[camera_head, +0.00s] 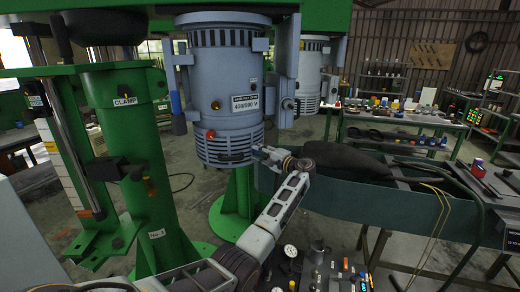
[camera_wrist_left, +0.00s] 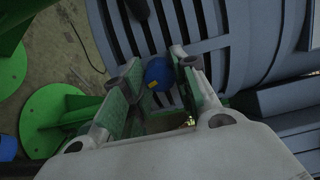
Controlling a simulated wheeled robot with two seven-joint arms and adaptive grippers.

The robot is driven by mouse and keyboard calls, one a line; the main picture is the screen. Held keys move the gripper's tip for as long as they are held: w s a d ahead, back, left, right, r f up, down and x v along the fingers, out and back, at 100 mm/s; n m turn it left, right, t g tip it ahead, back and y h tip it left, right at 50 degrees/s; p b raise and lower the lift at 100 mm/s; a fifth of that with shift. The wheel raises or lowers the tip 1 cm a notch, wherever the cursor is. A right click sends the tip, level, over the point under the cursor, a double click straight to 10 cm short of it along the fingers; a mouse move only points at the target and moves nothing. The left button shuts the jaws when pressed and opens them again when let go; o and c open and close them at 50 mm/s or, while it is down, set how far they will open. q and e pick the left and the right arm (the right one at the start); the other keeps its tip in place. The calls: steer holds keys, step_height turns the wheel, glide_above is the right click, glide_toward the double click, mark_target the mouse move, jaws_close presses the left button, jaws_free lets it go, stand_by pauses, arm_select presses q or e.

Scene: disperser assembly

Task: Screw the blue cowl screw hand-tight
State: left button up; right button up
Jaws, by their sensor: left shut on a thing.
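The grey motor (camera_head: 222,85) hangs upright from the green machine, with a slotted cowl (camera_head: 228,143) at its lower end. My left gripper (camera_head: 262,153) is at the right side of this cowl. In the left wrist view, the blue cowl screw (camera_wrist_left: 158,74) has a round head with a small yellow mark and sits against the dark slots of the cowl. My left gripper is shut on the screw, one finger on each side. The screw's shank is hidden. The head view does not show the screw clearly behind the fingers. My right gripper is out of view.
A green column labelled CLAMP (camera_head: 130,150) stands left of the motor. A dark green bench (camera_head: 400,200) extends to the right behind my arm. A panel with gauges and small parts (camera_head: 320,270) is below. Shelves and a parts table (camera_head: 400,132) stand at the back.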

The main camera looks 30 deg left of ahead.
arm_select(q)
steer(key=shift+m+p, duration=2.1)
steer(key=shift+m, duration=0.3)
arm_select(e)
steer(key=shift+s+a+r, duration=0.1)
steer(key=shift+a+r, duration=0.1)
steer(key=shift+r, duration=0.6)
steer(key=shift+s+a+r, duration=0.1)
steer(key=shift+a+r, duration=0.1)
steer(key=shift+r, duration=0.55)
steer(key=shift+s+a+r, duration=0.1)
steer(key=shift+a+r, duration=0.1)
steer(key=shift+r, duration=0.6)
arm_select(q)
steer(key=o, duration=0.9)
steer(key=shift+o, duration=0.5)
steer(key=s+d, duration=0.2)
steer(key=d, duration=1)
steer(key=shift+s, duration=0.15)
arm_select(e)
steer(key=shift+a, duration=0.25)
